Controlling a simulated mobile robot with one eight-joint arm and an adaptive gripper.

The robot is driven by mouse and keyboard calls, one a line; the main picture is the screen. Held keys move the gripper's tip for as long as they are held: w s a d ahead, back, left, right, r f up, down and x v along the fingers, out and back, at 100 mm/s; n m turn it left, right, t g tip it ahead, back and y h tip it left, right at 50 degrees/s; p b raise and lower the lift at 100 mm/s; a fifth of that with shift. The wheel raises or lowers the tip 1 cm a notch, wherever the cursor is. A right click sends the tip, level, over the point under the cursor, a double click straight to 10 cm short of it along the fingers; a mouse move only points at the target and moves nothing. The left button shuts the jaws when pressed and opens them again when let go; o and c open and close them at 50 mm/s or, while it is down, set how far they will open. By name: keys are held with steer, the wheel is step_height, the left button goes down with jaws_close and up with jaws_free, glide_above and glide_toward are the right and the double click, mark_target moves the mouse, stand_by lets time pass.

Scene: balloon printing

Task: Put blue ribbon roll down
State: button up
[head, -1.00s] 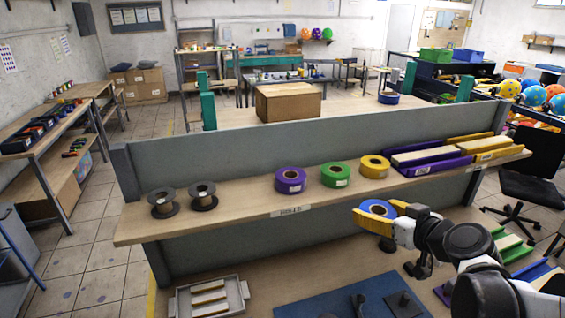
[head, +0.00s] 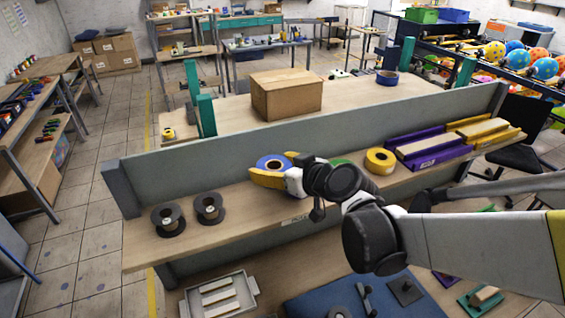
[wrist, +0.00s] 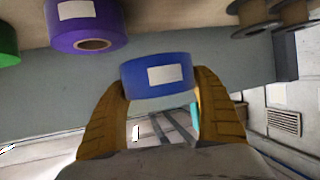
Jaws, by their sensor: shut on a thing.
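The blue ribbon roll (head: 271,162) is held between the yellow fingers of my gripper (head: 272,172), which is shut on it. In the head view it appears over the shelf (head: 240,222), right of two dark spools. In the wrist view the blue roll (wrist: 157,72) with its white label sits between both fingertips. A purple roll (wrist: 88,22) and part of a green roll (wrist: 7,42) stand to its left there. In the head view my arm hides the purple roll and most of the green roll (head: 341,162).
Dark spools (head: 168,219) stand on the shelf's left part. A yellow roll (head: 380,161) and purple and yellow trays (head: 432,152) stand to the right. A grey panel (head: 230,150) runs behind the shelf. Between the spools and the held roll, shelf space looks clear.

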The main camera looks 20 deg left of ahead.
glide_above(256, 201)
step_height(256, 201, down, 3)
steer(key=shift+a+f, duration=0.1)
step_height(256, 201, down, 4)
steer(key=shift+w, duration=0.15)
steer(key=shift+f+b, duration=0.1)
steer(key=shift+b, duration=0.35)
steer(key=o, duration=1)
steer(key=shift+c, duration=0.2)
